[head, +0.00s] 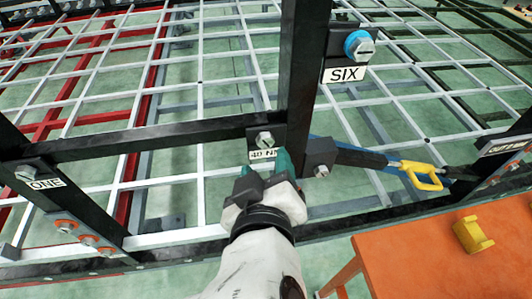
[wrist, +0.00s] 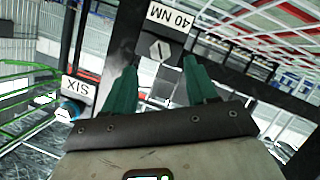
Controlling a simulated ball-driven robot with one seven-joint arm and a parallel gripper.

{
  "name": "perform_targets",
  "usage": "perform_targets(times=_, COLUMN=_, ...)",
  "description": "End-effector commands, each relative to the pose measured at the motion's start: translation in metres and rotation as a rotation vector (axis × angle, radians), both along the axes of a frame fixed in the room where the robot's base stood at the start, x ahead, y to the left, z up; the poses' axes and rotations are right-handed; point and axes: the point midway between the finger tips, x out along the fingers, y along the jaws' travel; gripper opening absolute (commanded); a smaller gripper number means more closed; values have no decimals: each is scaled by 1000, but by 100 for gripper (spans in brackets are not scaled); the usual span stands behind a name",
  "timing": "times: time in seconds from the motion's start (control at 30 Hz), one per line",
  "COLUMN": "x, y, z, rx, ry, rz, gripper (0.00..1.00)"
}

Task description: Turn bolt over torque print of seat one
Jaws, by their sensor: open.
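A silver hex bolt (head: 265,140) sits on a black plate on the dark frame, just above the white "40 NM" print (head: 262,155). My gripper (head: 265,168) is open, its two teal fingers just below and in front of the print in the head view. In the wrist view, where things appear upside down, the bolt (wrist: 160,50) lies between and beyond the fingertips (wrist: 160,64), with the print (wrist: 170,15) above it. I see no contact with the bolt. The "ONE" label (head: 45,184) is on the left post.
A "SIX" label (head: 344,75) and a bolt with a blue ring (head: 359,45) are on the upright post. A black block (head: 320,152) with a bolt is right of my gripper. A yellow-handled tool (head: 420,175) and an orange table (head: 425,255) with a yellow block (head: 472,235) are at right.

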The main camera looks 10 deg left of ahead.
Motion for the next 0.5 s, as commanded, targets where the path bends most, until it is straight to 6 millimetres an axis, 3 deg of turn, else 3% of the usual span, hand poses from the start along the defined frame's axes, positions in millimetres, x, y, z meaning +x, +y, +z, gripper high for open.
perform_targets(times=0.2, x=-31, y=-1, z=10, rx=-1, ry=1, rz=4, gripper=57)
perform_targets(times=0.5, x=-41, y=-3, z=14, rx=-1, ry=1, rz=1, gripper=57)
